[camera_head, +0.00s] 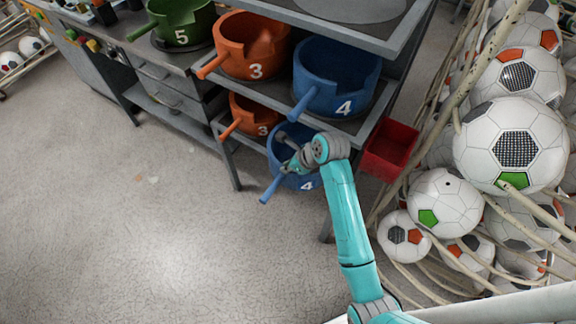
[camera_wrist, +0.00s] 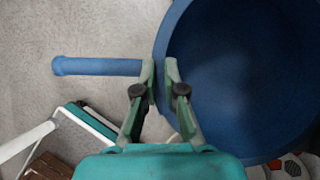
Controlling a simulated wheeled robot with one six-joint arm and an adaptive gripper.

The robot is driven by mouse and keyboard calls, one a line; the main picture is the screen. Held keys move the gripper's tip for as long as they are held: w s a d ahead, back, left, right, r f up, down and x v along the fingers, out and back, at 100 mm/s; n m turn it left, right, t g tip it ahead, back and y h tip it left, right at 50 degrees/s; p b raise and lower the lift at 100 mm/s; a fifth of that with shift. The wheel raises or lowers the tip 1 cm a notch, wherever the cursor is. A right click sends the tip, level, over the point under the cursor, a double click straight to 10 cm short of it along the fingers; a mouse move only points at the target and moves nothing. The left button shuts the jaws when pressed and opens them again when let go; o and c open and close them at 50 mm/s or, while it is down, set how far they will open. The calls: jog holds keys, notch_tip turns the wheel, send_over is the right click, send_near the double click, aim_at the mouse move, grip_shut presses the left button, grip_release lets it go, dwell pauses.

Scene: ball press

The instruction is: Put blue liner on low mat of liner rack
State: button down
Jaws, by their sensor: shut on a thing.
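The blue liner (camera_head: 279,151) is a round blue pot marked 4 with a stub handle, at the lower level of the grey liner rack (camera_head: 294,104). My gripper (camera_head: 298,165) is shut on its rim beside the handle. In the wrist view my gripper (camera_wrist: 161,72) has one finger on each side of the wall of the blue liner (camera_wrist: 225,85), and the handle points left. The low mat is hidden; I cannot tell whether the liner rests on it or hangs just above. A second blue liner marked 4 (camera_head: 345,70) stands on the shelf above.
Orange liners marked 3 stand on the upper shelf (camera_head: 255,50) and lower shelf (camera_head: 250,113). A green liner marked 5 (camera_head: 180,22) is at the upper left. A red bin (camera_head: 392,140) and a heap of soccer balls (camera_head: 505,140) are right. The floor (camera_head: 120,220) at left is clear.

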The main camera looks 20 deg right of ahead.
jog(key=c, duration=1.3)
grip_release()
jog(key=shift+o, duration=0.2)
jog(key=v, duration=0.7)
jog(key=shift+r, duration=0.25)
jog(key=shift+s+f, duration=0.1)
jog(key=shift+s, duration=0.05)
